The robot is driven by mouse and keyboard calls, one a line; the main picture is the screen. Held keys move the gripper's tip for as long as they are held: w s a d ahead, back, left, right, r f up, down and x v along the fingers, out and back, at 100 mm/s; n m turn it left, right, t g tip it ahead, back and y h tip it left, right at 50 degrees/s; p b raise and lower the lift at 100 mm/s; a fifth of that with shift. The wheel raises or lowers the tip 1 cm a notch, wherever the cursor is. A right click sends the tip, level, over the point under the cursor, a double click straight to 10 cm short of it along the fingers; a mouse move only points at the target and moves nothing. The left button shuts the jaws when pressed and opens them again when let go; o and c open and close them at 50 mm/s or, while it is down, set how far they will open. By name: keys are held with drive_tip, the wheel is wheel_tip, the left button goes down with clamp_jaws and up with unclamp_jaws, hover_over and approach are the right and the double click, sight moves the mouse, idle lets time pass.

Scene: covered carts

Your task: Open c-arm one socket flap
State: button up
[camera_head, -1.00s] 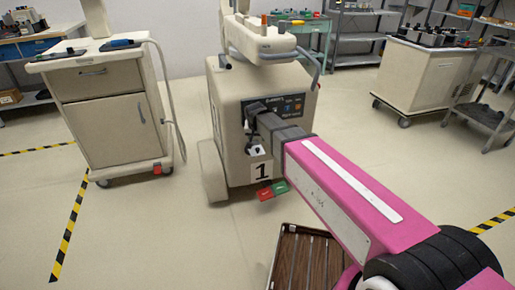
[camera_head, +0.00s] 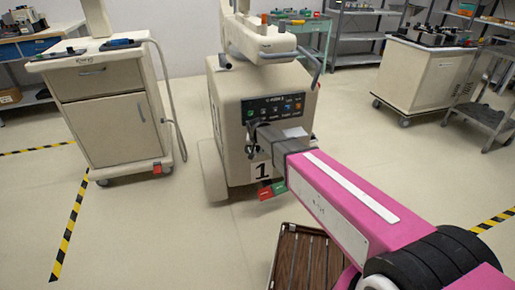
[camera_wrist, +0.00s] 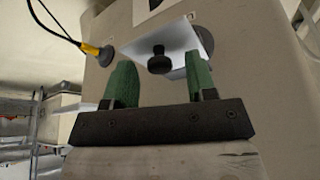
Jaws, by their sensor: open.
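The c-arm one cart (camera_head: 228,100) is a beige covered unit with a "1" label (camera_head: 262,170) low on its front. In the wrist view, the socket flap (camera_wrist: 180,40) is a pale plate with a black knob (camera_wrist: 160,60). It stands tilted out from the cart face, and part of a grey round socket (camera_wrist: 204,45) shows behind it. My gripper (camera_wrist: 158,66) has its green fingers open, one on each side below the knob; I cannot tell whether either touches the flap. In the head view, my gripper (camera_head: 262,138) is at the cart front, with the socket area mostly hidden.
A yellow plug (camera_wrist: 92,50) with a black cable sits left of the flap. A control panel (camera_head: 275,108) is above my gripper. Red (camera_head: 265,193) and green (camera_head: 279,187) tags hang below. A drawer cart (camera_head: 115,110) stands left, with clear floor between.

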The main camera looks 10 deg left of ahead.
clamp_jaws()
drive_tip(key=shift+w+a+r+g, duration=0.25)
drive_tip(key=shift+w+r+g, duration=0.05)
drive_tip(key=shift+w+g, duration=0.1)
drive_tip(key=shift+w+a+r+g+h, duration=0.15)
drive_tip(key=shift+w+r+g+h, duration=0.1)
drive_tip(key=shift+r+g+h, duration=0.45)
drive_tip(key=shift+f, duration=0.15)
unclamp_jaws()
drive_tip(key=v, duration=1)
drive_tip(key=shift+r, duration=0.45)
drive_tip(key=shift+w, duration=0.1)
